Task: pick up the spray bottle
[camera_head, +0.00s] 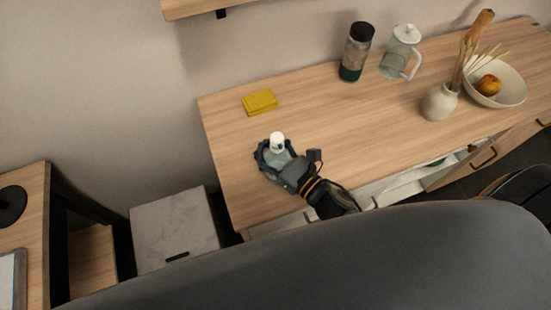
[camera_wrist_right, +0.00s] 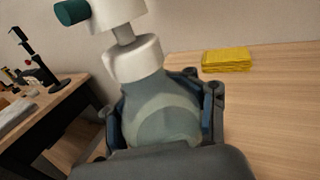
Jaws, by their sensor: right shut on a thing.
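The spray bottle (camera_head: 277,146) has a white top and a translucent grey-green body, and is near the left end of the wooden table. In the right wrist view the bottle (camera_wrist_right: 158,112) is upright between the fingers, with a white collar and a teal nozzle tip pointing left. My right gripper (camera_head: 271,158) is shut on its body; its fingers also show in the right wrist view (camera_wrist_right: 160,113). The bottle's base is hidden, so I cannot tell whether it touches the table. My left gripper is not in view.
A yellow sponge or cloth (camera_head: 260,102) lies behind the bottle. A dark-lidded bottle (camera_head: 356,52), a glass pitcher (camera_head: 397,60), a vase (camera_head: 438,103) and a bowl (camera_head: 508,91) with fruit stand at right. An open drawer (camera_head: 410,182) juts from the front. The tabletop's middle is clear.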

